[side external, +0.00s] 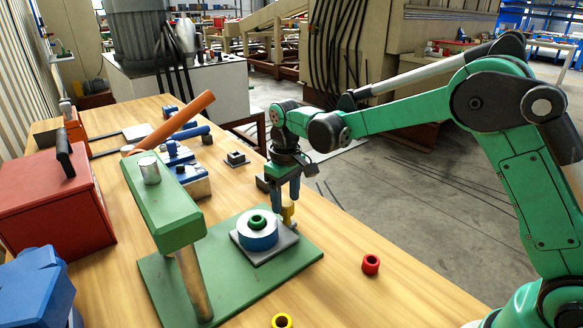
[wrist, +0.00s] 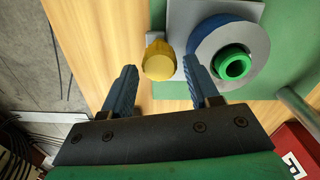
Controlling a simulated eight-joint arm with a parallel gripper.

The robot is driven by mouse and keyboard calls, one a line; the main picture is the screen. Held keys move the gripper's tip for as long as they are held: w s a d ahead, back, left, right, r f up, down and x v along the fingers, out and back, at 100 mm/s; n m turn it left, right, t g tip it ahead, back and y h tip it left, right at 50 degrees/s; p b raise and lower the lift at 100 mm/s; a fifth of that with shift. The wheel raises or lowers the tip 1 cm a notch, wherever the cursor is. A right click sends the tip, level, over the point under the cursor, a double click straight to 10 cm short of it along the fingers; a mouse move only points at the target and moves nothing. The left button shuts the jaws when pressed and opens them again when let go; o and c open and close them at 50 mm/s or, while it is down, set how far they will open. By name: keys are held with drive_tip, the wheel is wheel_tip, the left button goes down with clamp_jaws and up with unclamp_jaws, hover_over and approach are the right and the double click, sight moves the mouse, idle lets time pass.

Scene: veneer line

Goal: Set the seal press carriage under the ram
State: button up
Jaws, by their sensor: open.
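The seal press has a green head (side external: 165,205) on a steel post above a green base plate (side external: 190,290). The underside of the head, where the ram would be, is hidden. The carriage is a grey square plate (side external: 285,243), also in the wrist view (wrist: 180,14). It carries a blue-sided round seat (side external: 258,239) with a green ring (side external: 258,222) in it. In the side view it sits right of the head. A yellow knob (wrist: 159,58) stands at the carriage's edge. My gripper (side external: 286,197) is open above it, with the knob between and just beyond the fingertips in the wrist view.
A red box (side external: 55,205) and a blue machine part (side external: 40,290) stand at left. Blue fittings (side external: 185,172) lie behind the press.

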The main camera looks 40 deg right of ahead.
drive_tip(key=shift+f, duration=0.6)
clamp_jaws()
idle(1.0)
